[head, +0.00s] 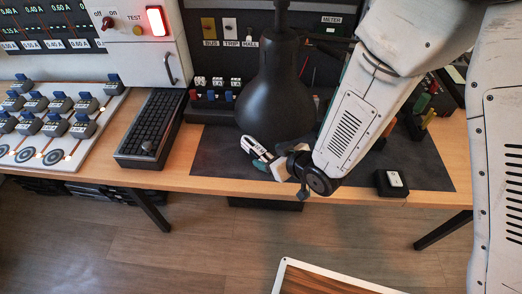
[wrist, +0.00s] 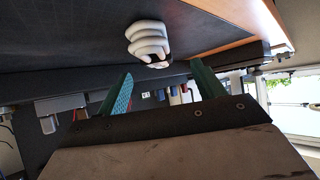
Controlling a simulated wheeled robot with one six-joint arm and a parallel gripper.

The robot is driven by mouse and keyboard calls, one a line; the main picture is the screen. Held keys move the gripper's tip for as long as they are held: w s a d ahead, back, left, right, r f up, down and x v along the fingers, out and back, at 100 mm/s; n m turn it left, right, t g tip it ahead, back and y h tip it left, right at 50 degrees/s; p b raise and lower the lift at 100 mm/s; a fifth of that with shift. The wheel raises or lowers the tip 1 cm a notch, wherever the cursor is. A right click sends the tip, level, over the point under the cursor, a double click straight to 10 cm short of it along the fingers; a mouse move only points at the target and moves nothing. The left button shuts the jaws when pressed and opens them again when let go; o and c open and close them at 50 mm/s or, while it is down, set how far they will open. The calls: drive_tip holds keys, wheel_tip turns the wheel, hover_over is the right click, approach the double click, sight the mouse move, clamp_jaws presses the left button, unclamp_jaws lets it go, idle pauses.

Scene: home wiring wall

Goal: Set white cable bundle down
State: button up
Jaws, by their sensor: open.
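The white cable bundle (wrist: 150,40) shows in the wrist view as a coiled white loop against the dark mat (wrist: 75,45). It looks to be resting on the mat, just beyond my fingertips. My gripper (wrist: 161,70) is open, with one teal finger on each side of the bundle's near end. I see no finger clearly touching it. In the head view my gripper (head: 257,152) is low over the front part of the dark mat (head: 425,165), beside the black lamp.
The black lamp (head: 275,95) stands close to my gripper. A keyboard (head: 150,125) and a switch panel (head: 50,125) lie to the left. A small black-and-white box (head: 391,182) sits near the table's front edge (head: 215,183). Free mat shows between my wrist and that box.

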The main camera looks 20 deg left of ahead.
sight(261, 151)
drive_tip(key=x, duration=0.5)
drive_tip(key=shift+w+a+f, duration=0.1)
drive_tip(key=shift+w, duration=0.3)
drive_tip(key=c, duration=1.2)
drive_tip(key=shift+c, duration=0.5)
